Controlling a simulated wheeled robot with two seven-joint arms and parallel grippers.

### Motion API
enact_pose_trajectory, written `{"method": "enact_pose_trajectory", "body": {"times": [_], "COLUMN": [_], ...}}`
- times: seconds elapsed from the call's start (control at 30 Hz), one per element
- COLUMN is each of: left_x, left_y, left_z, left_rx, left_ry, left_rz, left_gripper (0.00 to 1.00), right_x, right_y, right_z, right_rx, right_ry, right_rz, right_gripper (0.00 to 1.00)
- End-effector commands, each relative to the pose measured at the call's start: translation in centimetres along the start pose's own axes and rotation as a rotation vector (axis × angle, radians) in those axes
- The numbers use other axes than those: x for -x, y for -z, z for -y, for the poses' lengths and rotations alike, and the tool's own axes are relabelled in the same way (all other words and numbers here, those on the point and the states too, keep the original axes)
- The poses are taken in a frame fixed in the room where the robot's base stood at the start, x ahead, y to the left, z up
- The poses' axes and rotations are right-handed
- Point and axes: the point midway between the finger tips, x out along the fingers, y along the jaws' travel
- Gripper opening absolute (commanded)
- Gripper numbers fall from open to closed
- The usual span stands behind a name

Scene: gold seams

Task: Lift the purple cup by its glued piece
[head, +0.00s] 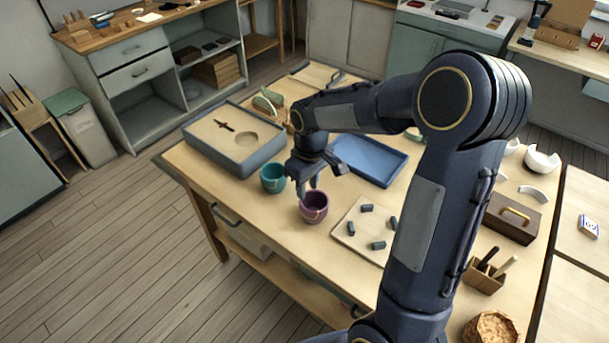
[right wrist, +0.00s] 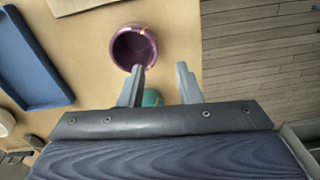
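The purple cup (head: 314,213) stands upright on the wooden table, with thin gold seam lines on its near side. In the right wrist view the purple cup (right wrist: 118,48) shows from above, with gold seams at its right rim; the seams seem to outline the glued piece. My right gripper (head: 322,181) is open and empty, just above and behind the cup in the head view. In the right wrist view one fingertip of the gripper (right wrist: 160,68) overlaps the cup's rim; I cannot tell whether they touch. My left gripper is not in view.
A teal cup (head: 269,183) stands close to the left of the purple cup. A pale board (head: 358,232) with several dark pieces lies to the right. A blue tray (head: 370,160) and a grey box (head: 226,154) are behind. The table's near edge is close.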

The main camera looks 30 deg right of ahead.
Motion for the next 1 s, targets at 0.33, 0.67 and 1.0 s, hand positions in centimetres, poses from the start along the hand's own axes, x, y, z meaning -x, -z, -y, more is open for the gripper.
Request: {"method": "enact_pose_trajectory", "body": {"times": [0.33,0.67,1.0], "left_x": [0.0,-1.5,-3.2], "left_y": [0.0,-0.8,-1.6], "left_z": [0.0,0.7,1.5], "left_rx": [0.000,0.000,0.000], "left_ry": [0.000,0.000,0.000], "left_rz": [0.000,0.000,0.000], "left_gripper": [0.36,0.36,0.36], "right_x": [-2.0,-4.3,-7.0], "right_y": [1.2,1.1,1.0], "right_z": [-0.7,-0.7,-0.7], "right_rx": [0.041,0.040,0.039], "right_ry": [-0.021,-0.020,-0.019], "right_rz": [0.042,0.041,0.041], "right_gripper": [0.31,0.31,0.31]}}
